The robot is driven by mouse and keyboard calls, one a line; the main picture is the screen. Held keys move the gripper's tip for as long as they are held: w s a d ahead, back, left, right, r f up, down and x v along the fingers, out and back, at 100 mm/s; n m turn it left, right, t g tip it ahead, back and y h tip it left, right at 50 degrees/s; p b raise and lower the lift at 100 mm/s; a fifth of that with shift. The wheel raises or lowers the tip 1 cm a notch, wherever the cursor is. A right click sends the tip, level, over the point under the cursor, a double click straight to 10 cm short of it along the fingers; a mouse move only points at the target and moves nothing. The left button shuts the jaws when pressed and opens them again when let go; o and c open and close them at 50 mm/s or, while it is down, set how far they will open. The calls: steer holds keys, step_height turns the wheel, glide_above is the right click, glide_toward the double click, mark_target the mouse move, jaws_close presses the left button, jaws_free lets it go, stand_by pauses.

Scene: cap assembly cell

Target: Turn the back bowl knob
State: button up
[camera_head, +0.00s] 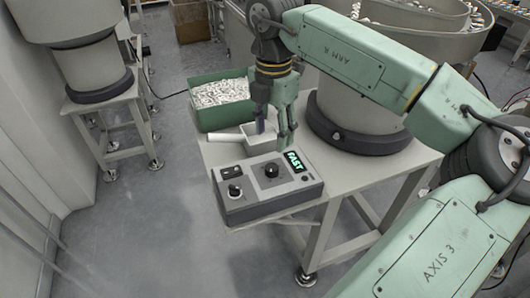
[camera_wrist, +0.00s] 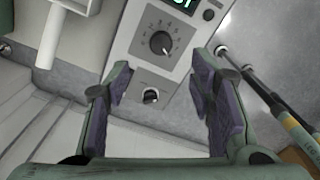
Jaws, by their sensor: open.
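A grey control box (camera_head: 245,205) sits at the near corner of the table. My gripper (camera_head: 274,138) is open and empty, pointing down above and just behind the box. In the wrist view the numbered dial knob (camera_wrist: 161,43) lies beyond the fingertips, between the lines of the two fingers. The smaller round control (camera_wrist: 151,96) shows between the open fingers of my gripper (camera_wrist: 160,85). Neither knob is visibly touched.
A green bin (camera_head: 205,118) of white parts and a white scoop-like tray with a handle (camera_head: 226,136) are left of my gripper. A large bowl feeder (camera_head: 350,125) stands right behind it on the table (camera_head: 345,168). Another bowl feeder (camera_head: 88,62) stands at the left.

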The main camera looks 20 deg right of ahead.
mark_target(271, 167)
steer(key=f+p, duration=0.1)
steer(key=f, duration=0.4)
steer(key=f+p, duration=0.1)
steer(key=f, duration=0.4)
steer(key=shift+s+a, duration=0.1)
steer(key=shift+s, duration=0.1)
steer(key=shift+c, duration=0.3)
steer(key=c, duration=1.1)
steer(key=shift+f, duration=0.1)
steer(key=shift+b, duration=0.4)
